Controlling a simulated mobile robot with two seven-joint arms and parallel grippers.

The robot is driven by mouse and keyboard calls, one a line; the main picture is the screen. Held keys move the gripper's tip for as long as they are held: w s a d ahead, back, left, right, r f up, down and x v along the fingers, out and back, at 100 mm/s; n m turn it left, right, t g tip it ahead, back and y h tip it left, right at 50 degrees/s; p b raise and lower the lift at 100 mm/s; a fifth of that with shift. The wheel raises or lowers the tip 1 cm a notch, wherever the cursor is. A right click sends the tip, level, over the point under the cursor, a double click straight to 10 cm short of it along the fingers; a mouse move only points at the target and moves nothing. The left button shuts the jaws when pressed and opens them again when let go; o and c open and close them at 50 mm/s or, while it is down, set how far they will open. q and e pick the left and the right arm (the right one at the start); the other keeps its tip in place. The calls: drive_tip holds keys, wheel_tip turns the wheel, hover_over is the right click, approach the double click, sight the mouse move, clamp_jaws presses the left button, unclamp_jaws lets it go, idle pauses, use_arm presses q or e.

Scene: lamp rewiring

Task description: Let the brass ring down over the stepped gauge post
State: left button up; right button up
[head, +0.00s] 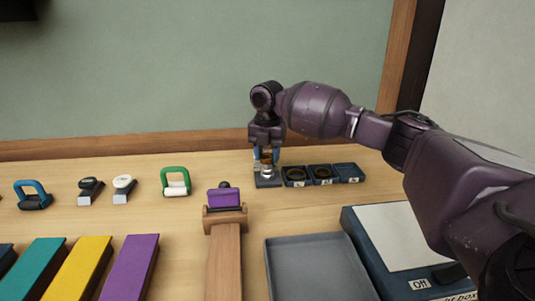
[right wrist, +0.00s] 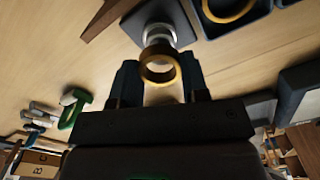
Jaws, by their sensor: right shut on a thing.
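My right gripper (head: 266,158) points down over the stepped gauge post (head: 267,174) at the back of the bench. It is shut on the brass ring, which shows between the fingertips in the right wrist view (right wrist: 160,82). In that view the silver steps of the post (right wrist: 158,33) show just beyond the ring, on a dark square base (right wrist: 150,12). The ring overlaps the near end of the post; I cannot tell whether it is around the post or just above it. My left gripper is not in view.
Three dark trays (head: 296,184) stand right of the post; at least two hold rings. A purple block on a wooden stand (head: 223,196) is left of the gripper. A green-handled item (head: 175,175) is farther left.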

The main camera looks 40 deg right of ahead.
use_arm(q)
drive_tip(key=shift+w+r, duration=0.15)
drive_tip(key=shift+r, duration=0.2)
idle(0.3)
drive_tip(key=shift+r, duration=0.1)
use_arm(e)
drive_tip(key=shift+f, duration=0.45)
idle(1.0)
use_arm(q)
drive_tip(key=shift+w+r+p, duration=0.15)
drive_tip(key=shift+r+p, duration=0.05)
drive_tip(key=shift+p, duration=0.15)
use_arm(e)
drive_tip(key=shift+f, duration=0.35)
idle(0.4)
drive_tip(key=o, duration=1.5)
drive_tip(key=shift+c, duration=0.2)
drive_tip(key=shift+r, duration=0.15)
